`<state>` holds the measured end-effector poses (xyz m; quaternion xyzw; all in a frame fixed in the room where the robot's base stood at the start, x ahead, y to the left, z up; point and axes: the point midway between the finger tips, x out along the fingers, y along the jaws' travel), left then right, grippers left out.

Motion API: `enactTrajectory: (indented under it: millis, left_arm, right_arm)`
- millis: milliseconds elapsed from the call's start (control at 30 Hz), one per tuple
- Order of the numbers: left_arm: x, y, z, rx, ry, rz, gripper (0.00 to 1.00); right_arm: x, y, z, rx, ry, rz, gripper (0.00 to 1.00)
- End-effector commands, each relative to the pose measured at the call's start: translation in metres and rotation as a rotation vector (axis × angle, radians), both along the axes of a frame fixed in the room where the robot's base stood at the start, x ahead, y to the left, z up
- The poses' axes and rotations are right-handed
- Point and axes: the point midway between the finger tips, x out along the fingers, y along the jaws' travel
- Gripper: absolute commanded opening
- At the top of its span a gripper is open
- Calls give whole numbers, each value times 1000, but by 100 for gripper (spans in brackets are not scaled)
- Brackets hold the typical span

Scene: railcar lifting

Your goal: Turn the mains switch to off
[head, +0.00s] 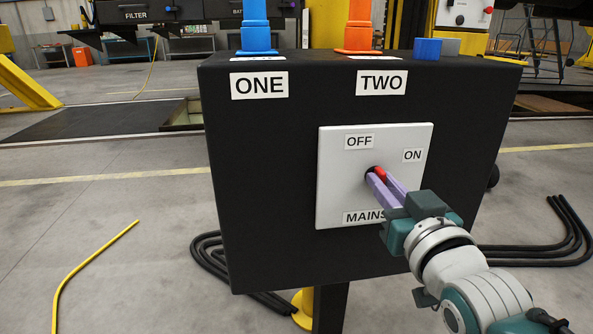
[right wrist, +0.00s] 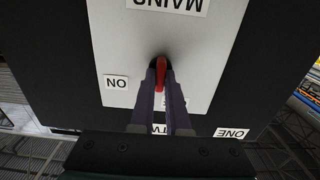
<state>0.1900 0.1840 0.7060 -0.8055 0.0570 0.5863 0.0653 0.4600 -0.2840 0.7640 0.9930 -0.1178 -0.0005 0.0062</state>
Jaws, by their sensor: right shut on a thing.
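The white mains panel (head: 338,195) is on the front of a black box, with an OFF label (head: 359,142) at upper left, an ON label (head: 412,155) at upper right and a MAINS label (head: 362,217) at the bottom. The red switch handle (head: 380,172) stands out from a dark round hub. My right gripper (head: 376,177) is shut on it, its purple fingers on both sides. In the right wrist view the panel appears upside down, with the red handle (right wrist: 160,75) between the fingers (right wrist: 161,78). The fingers partly hide the handle, so I cannot tell its exact setting. My left gripper is out of view.
Blue (head: 255,28) and orange (head: 358,25) fittings stand on the box above the labels ONE and TWO, with a blue block (head: 428,49) to their right. Black cables (head: 240,270) lie on the floor behind the box. The space before the panel's left side is clear.

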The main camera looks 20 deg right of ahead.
Motion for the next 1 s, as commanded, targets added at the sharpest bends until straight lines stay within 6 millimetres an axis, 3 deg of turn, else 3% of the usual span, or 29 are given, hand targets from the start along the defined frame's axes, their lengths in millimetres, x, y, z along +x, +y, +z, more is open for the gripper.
enactTrajectory:
  millis: [300,333,567,833,1000]
  left_arm:
    - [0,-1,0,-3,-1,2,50]
    - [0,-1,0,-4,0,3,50]
    - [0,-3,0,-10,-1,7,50]
    - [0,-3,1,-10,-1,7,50]
    - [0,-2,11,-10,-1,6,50]
  right_arm:
    - [0,0,-1,-5,3,0,0]
    - [0,0,-1,-5,3,0,17]
    - [0,0,0,-4,2,0,43]
    - [-1,0,0,-3,2,0,44]
    - [-21,5,1,-3,5,0,44]
